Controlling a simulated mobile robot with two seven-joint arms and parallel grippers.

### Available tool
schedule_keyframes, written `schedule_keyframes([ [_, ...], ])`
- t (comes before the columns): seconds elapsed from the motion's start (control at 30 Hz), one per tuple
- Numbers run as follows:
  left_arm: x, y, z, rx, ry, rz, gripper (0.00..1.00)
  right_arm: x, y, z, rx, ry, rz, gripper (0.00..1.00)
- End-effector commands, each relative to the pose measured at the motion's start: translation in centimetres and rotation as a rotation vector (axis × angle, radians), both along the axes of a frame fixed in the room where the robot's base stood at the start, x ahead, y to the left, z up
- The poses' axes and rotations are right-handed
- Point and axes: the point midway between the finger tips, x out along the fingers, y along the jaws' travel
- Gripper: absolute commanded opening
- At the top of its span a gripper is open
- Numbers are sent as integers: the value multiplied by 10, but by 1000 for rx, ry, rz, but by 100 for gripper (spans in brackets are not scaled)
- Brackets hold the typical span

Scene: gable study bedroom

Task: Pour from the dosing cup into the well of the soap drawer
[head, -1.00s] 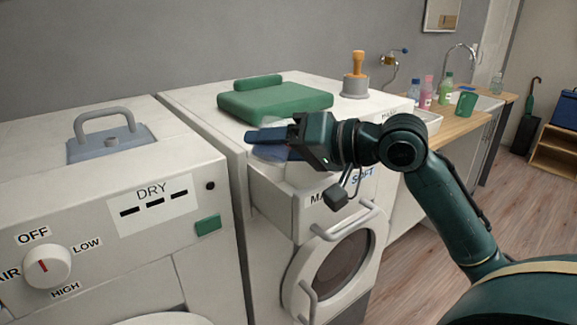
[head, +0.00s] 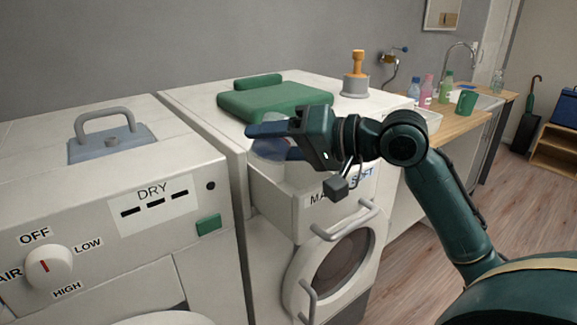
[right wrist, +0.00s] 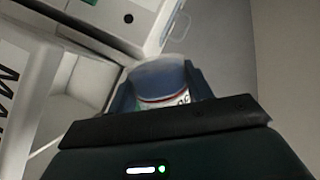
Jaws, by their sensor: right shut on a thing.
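My right gripper (head: 272,142) is shut on the dosing cup (head: 270,151), a clear bluish cup held above the open soap drawer. In the right wrist view the cup (right wrist: 160,78) sits between the blue fingers, with red and dark markings near its lower part. The cup looks tilted in the head view; its contents cannot be made out. The soap drawer (head: 272,208) is pulled out from the white washer, its front lettered "MA…" and "SOFT". The gripper hides much of the drawer's inside, and the well is not clear. My left gripper is not in view.
A green folded pad (head: 275,101) and an orange-handled grey stamp-like object (head: 356,75) are on the washer top. The dryer (head: 110,210) stands to the left. Bottles (head: 427,91) and a green mug (head: 466,102) stand on the counter at right.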

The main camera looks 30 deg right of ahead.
Motion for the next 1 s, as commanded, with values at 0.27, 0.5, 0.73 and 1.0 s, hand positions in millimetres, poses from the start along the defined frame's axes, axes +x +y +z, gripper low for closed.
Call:
schedule_keyframes([
  [0.27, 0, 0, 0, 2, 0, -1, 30, 0, 0, 1, 33, 19, 0, 25],
  [0.5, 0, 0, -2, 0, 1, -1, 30, 0, 0, 0, 53, 34, -1, 25],
  [0.73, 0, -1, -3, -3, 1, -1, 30, 0, 0, -1, 71, 46, 0, 25],
  [1.0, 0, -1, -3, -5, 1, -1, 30, 0, 0, -2, 88, 59, -1, 25],
])
